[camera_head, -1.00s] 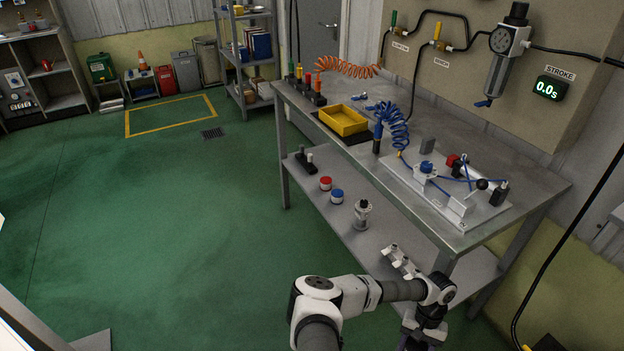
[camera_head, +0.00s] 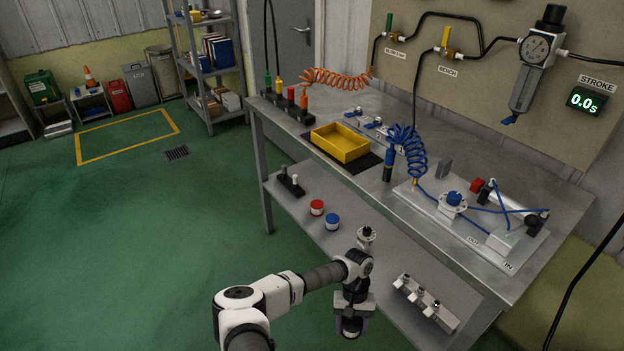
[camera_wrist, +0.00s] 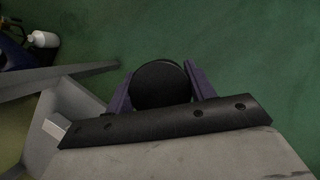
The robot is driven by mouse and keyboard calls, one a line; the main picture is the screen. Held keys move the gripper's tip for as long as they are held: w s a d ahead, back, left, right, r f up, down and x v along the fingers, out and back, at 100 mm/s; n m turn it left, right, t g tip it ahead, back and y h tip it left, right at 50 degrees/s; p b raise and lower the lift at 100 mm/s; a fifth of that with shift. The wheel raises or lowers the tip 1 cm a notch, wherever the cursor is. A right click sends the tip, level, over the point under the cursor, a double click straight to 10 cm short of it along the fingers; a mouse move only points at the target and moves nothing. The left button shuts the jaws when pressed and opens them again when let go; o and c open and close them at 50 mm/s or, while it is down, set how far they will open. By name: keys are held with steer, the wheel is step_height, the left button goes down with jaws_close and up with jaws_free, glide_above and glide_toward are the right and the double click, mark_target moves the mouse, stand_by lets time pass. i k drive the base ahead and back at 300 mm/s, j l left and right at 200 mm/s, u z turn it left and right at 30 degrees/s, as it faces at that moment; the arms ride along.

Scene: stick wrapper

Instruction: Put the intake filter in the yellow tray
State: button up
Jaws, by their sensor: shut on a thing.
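My gripper (camera_head: 351,316) hangs in front of the bench's lower shelf, low in the head view. In the wrist view my gripper (camera_wrist: 160,88) has its purple fingers on both sides of a dark round-faced thing (camera_wrist: 160,84). This looks like the intake filter, but only its dark face shows clearly there. In the head view the held thing (camera_head: 350,329) is partly hidden by the gripper and shows a pale rim at the bottom. The yellow tray (camera_head: 340,144) stands on the bench top at the back left and looks empty. The gripper is well below and in front of it.
A blue coiled hose (camera_head: 407,148) and a pneumatic plate (camera_head: 470,215) are right of the tray. Green floor (camera_head: 120,230) is open at left.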

mark_target(339, 146)
steer(key=i+j+u, duration=0.2)
steer(key=i, duration=0.25)
steer(key=i+j+u, duration=0.2)
steer(key=i, duration=0.2)
